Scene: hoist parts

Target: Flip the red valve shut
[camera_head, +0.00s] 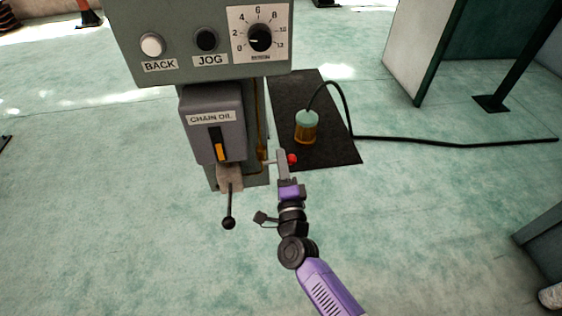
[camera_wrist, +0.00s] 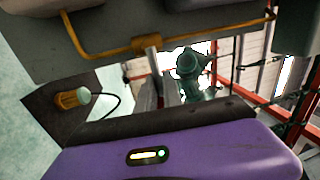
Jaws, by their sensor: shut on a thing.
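The red valve (camera_head: 292,159) shows in the head view as a small red knob just right of the brass pipe (camera_head: 261,120), below the control box. A short pale stem runs from the pipe's lower fitting towards the knob. My gripper (camera_head: 283,156) reaches up from below, with its fingers across this stem beside the red knob. It is shut on the valve's handle, though the fingers hide most of the grip. In the wrist view the brass pipe (camera_wrist: 215,31) crosses the top, with a fitting above my grey fingers (camera_wrist: 154,75).
The chain oil box (camera_head: 212,118) hangs left of the pipe, with a black ball-ended lever (camera_head: 229,205) below it. Behind is a dark mat (camera_head: 330,155) with an amber jar (camera_head: 306,130) and a black hose.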

